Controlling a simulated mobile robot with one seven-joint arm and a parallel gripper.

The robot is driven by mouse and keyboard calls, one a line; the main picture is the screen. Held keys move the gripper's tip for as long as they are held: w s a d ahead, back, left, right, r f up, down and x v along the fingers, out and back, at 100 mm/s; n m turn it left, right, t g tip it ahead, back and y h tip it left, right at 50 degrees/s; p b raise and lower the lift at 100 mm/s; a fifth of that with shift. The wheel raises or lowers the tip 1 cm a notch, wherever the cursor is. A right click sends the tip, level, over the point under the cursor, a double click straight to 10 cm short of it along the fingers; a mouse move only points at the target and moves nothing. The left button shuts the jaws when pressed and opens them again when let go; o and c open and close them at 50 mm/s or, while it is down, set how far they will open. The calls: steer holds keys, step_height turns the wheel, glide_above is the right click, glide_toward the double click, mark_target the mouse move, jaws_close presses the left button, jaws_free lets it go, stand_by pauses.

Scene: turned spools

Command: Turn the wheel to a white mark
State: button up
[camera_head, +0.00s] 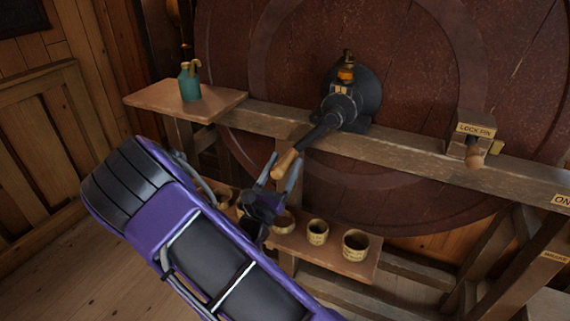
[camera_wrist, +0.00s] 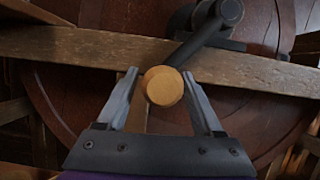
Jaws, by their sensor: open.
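A large red-brown wheel (camera_head: 430,70) stands upright behind a wooden rail. At its middle is a dark hub (camera_head: 345,106) with a black crank arm (camera_head: 318,136) that slants down left to a wooden handle (camera_head: 286,164). My gripper (camera_head: 284,168) is open, its two fingers on either side of the handle's end. In the wrist view the handle (camera_wrist: 163,86) shows end-on between the fingertips (camera_wrist: 161,82), with a gap seen on the right side; contact on the left cannot be told. No white mark can be made out.
A lock pin box (camera_head: 474,138) sits on the rail (camera_head: 415,155) at the right. A green bottle (camera_head: 190,82) stands on a small shelf (camera_head: 150,100) at the left. Several woven cups, one here (camera_head: 355,244), stand on a lower shelf (camera_head: 335,268) beside my gripper.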

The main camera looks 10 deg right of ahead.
steer(key=shift+w+d+r, duration=0.15)
steer(key=shift+w+d, duration=0.1)
jaws_close()
stand_by(1.4)
